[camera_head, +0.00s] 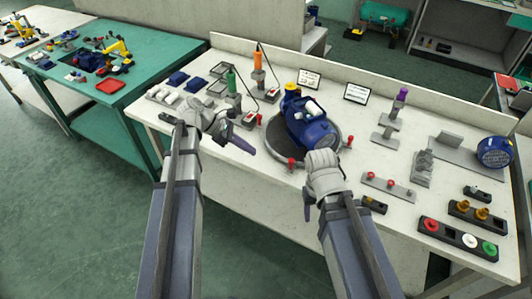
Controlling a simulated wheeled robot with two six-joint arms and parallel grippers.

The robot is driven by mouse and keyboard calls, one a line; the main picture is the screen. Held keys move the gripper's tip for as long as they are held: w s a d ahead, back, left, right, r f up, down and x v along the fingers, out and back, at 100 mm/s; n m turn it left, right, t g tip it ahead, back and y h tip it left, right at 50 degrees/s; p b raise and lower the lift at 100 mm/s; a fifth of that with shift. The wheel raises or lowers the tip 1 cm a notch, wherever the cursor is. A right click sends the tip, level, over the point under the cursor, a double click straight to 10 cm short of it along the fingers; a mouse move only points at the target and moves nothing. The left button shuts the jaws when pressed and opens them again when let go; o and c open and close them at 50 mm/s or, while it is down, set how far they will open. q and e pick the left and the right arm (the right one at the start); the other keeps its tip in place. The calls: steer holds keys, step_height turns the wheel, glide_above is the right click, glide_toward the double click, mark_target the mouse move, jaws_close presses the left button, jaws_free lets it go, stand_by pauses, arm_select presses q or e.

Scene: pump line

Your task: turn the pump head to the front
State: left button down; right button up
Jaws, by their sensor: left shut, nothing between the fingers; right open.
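The blue pump head (310,131) lies on a dark round turntable (333,150) near the middle of the white bench. Its round blue end points toward the lower right, and a yellow part shows at its far upper left. Red knobs (292,163) stand out around the turntable's rim. My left gripper (246,146) is shut and empty, to the left of the turntable and apart from the pump head.
Tool stands with an orange handle (257,57) and a green handle (231,81) stand behind my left gripper. A purple-topped stand (402,95) and a blue motor (494,152) are to the right. A button box (460,238) sits at the front right.

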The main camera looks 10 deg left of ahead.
mark_target(289, 168)
arm_select(q)
steer(key=b+x, duration=0.5)
steer(key=x, duration=0.3)
steer(key=shift+d+f+b, duration=0.1)
steer(key=shift+f+b, duration=0.25)
steer(key=d, duration=0.3)
steer(key=shift+w+d, duration=0.1)
steer(key=shift+w, duration=0.2)
steer(key=shift+w+d, duration=0.15)
steer(key=shift+d, duration=0.55)
steer(key=shift+d, duration=0.1)
